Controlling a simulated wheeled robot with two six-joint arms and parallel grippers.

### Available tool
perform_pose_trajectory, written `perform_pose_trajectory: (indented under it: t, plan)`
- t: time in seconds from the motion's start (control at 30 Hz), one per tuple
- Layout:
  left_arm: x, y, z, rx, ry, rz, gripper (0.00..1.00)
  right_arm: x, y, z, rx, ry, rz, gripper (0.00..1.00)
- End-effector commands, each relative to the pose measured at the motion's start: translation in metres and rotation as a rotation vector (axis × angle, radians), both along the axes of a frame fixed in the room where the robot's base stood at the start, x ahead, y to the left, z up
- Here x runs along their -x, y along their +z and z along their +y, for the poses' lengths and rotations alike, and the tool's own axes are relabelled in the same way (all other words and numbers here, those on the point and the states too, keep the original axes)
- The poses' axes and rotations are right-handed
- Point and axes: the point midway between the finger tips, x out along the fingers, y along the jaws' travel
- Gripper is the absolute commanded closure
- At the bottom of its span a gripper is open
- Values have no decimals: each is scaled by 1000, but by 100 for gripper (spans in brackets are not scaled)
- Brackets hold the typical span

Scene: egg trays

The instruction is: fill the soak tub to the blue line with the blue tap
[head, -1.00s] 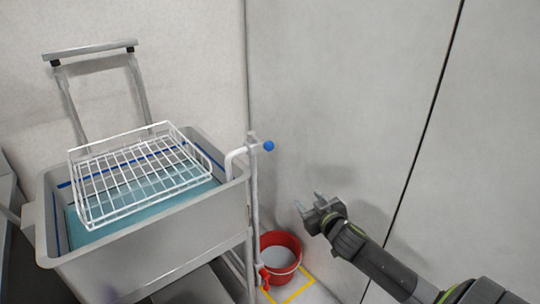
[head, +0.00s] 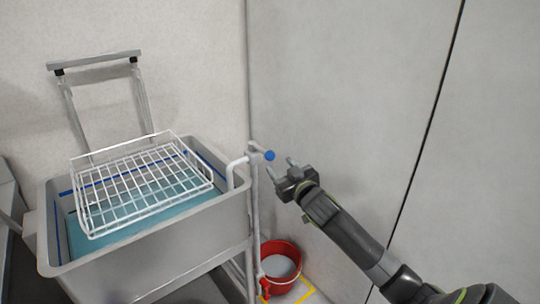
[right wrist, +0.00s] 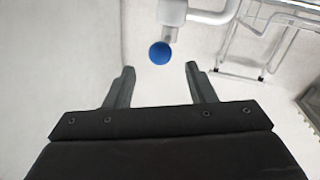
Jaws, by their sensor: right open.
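The grey soak tub (head: 155,249) stands at the left, with teal water (head: 112,226) in it and a blue line (head: 208,168) along its inner wall. The water surface lies below the line. The blue tap's round knob (head: 269,156) sits on a white pipe with a spout (head: 234,172) curving over the tub's right rim. No stream from the spout can be made out. My right gripper (head: 284,170) is open and empty, just right of the knob and apart from it. In the right wrist view the knob (right wrist: 160,53) lies ahead of the two fingers. My left gripper is not in view.
A white wire rack (head: 140,188) rests over the tub. A red bucket (head: 283,279) stands on the floor inside a yellow outline (head: 309,296), with a red tap (head: 265,287) beside it. Bare walls close the back and right.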

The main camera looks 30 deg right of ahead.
Motion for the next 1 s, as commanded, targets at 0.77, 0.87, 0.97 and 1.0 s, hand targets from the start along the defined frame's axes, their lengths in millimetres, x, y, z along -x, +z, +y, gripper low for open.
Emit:
perform_pose_trajectory:
  t: [0.77,0.87,0.97,1.0]
  plan:
    - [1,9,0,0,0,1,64,-76,0,-9,1,1,0,50]
    - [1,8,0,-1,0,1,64,-76,0,-9,1,1,0,50]
    - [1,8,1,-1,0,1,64,-76,0,-9,1,1,0,50]
    - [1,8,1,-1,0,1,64,-76,0,-9,1,1,0,54]
